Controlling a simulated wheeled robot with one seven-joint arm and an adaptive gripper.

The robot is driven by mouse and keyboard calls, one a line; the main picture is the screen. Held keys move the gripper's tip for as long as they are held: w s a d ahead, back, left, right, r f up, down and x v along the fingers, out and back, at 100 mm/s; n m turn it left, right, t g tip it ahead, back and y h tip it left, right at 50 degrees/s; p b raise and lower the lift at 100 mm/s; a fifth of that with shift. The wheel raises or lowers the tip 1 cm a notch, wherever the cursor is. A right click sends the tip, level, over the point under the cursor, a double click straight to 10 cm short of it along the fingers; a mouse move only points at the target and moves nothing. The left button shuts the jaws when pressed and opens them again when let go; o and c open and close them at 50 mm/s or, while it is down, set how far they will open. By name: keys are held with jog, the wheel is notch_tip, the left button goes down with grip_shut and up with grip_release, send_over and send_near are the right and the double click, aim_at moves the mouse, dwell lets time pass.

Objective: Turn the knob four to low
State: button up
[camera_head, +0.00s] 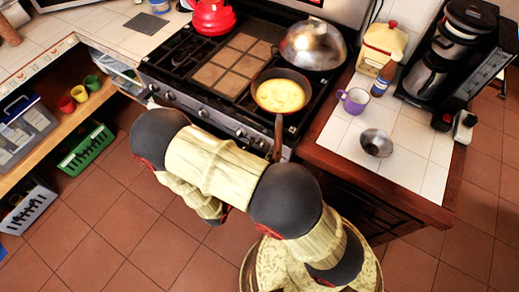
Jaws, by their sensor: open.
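The stove (222,121) stands at the top centre with a row of small knobs along its front panel. One knob (203,113) shows left of centre, another knob (170,96) farther left, and another knob (240,132) to the right, close to the pan handle. I cannot tell which is knob four, and the knobs' settings are too small to read. My arm is folded in front of the stove and crosses the lower middle of the view. My gripper is not visible; no fingers show beyond the folded arm links.
A pan (281,92) with yellow food sits on the stove, its handle jutting past the front edge. A silver dome (313,45) and a red kettle (212,17) stand behind. The right counter holds a purple mug (354,100) and metal bowl (376,143).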

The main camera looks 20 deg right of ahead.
jog(key=shift+c, duration=0.3)
jog(key=c, duration=1.1)
